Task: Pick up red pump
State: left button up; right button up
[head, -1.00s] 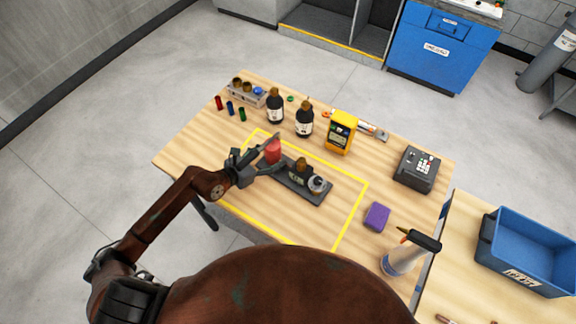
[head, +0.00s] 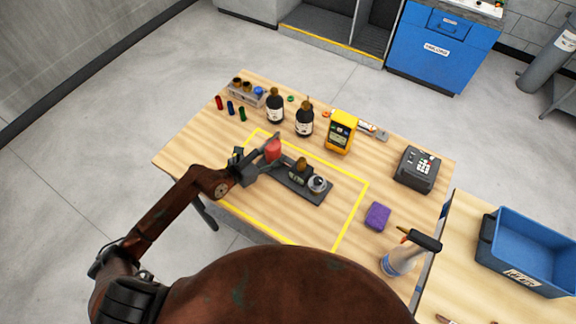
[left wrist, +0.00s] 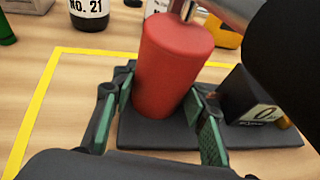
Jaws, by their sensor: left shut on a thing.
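The red pump (head: 273,150) is a red cylinder standing upright at the left end of a dark base plate (head: 318,197). In the left wrist view the red pump (left wrist: 170,65) stands between the two green-padded fingers. My left gripper (head: 264,158) comes from the left and is shut on the red pump. It also shows in the left wrist view (left wrist: 160,115). The base plate (left wrist: 265,138) lies under the pump in that view, though I cannot tell whether the two touch. My right gripper is not in view.
The plate also carries a dark labelled block (head: 297,174) and a round silver part (head: 317,184), close right of the pump. Dark bottles (head: 304,121) and a yellow meter (head: 341,133) stand behind. A purple sponge (head: 377,216) lies right; table inside the yellow outline is otherwise clear.

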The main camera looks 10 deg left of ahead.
pick_arm(q)
grip_shut()
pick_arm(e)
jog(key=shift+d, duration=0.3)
pick_arm(q)
jog(key=shift+w+r, duration=0.15)
jog(key=shift+r, duration=0.2)
